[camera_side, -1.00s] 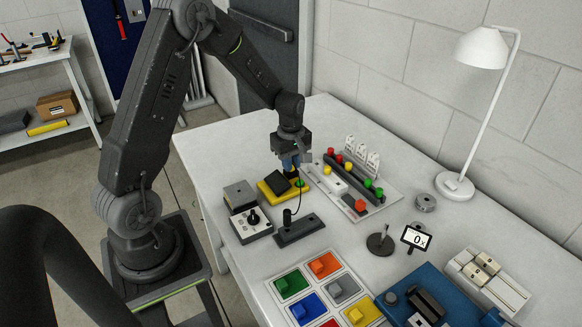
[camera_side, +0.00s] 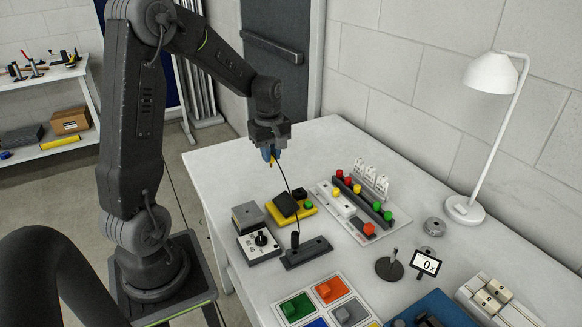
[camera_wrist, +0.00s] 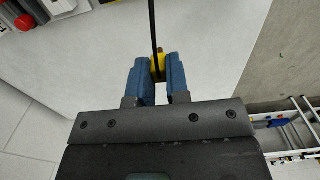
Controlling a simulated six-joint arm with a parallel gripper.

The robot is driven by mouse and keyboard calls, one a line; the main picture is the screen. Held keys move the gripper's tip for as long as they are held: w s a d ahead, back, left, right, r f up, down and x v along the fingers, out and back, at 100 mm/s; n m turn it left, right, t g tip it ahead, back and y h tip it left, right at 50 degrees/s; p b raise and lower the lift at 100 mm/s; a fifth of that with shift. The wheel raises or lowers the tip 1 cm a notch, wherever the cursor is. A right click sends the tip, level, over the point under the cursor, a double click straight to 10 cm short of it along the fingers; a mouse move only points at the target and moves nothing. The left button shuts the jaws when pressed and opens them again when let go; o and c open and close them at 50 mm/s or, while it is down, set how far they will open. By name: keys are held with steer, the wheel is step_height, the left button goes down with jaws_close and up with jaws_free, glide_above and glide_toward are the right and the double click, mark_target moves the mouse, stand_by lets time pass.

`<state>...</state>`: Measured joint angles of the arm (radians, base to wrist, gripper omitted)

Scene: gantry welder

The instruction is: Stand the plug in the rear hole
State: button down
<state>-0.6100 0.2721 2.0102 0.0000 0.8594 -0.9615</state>
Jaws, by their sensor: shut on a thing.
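My gripper (camera_side: 270,155) is shut on the plug (camera_wrist: 158,66), a small yellow piece with a brownish tip; a bit of yellow shows between the blue fingers in the side view. The plug is in the air above the table's back left part. A black cable runs from it down to a dark upright post on a long dark block (camera_side: 318,247). The yellow base (camera_side: 280,217) with a black box (camera_side: 285,203) and a green button sits below my gripper. I cannot make out the rear hole in either view.
A grey control box with a knob (camera_side: 258,246) stands left of the dark block. A panel with red, yellow and green knobs (camera_side: 395,226) lies to the right. A lamp (camera_side: 465,209) stands at the right. The table's back left corner is clear.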

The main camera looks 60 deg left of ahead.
steer(key=w+d+f, duration=0.1)
steer(key=d+f, duration=0.1)
steer(key=d, duration=2)
steer(key=shift+d+f, duration=0.2)
steer(key=shift+f, duration=2.2)
steer(key=shift+f, duration=1.2)
steer(key=c, duration=1)
jaws_free()
